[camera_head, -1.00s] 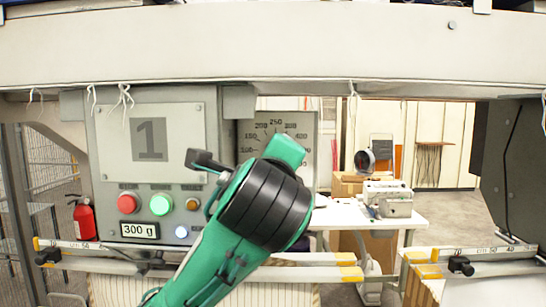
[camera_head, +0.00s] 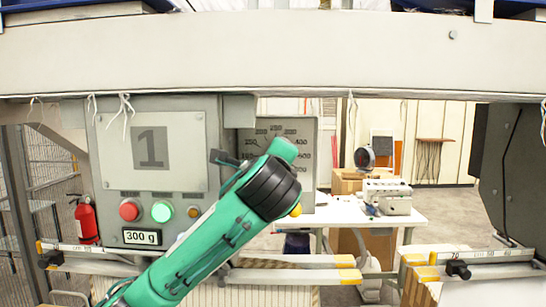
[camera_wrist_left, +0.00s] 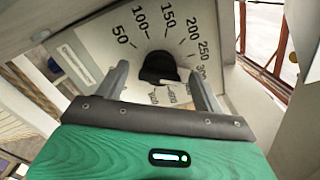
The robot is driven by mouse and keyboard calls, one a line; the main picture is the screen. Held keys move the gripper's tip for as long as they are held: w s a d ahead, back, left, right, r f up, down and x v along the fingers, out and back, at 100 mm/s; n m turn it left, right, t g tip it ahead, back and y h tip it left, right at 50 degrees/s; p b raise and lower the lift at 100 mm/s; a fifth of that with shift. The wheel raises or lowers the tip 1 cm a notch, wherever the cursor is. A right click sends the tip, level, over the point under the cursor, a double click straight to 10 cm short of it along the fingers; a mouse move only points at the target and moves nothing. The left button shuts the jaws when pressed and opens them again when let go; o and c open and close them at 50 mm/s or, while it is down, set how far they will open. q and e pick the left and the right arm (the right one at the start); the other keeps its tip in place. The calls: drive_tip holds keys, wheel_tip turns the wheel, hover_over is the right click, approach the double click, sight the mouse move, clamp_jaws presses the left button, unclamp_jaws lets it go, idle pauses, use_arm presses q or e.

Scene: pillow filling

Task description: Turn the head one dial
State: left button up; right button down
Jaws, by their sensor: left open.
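The head one control box (camera_head: 155,205) carries a large "1" plate and a "300 g" display (camera_head: 142,237). The dial plate (camera_head: 310,140) stands to its right. The wrist is in front of much of it. In the left wrist view, the black dial knob (camera_wrist_left: 158,68) sits at the middle of a scale numbered from 50 upward. My open left gripper (camera_wrist_left: 160,84) has its two fingers on either side of the knob; I cannot tell whether they touch it. In the head view my green left arm covers the knob, and the fingertips are hidden. My right gripper is not in view.
A red button (camera_head: 129,211) and a lit green button (camera_head: 161,212) are on the box, left of my arm. A long beam (camera_head: 270,52) runs above. Measuring rails (camera_head: 285,275) run below. A white table (camera_head: 345,214) with equipment stands behind, to the right.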

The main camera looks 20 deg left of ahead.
use_arm(q)
drive_tip(key=c, duration=1)
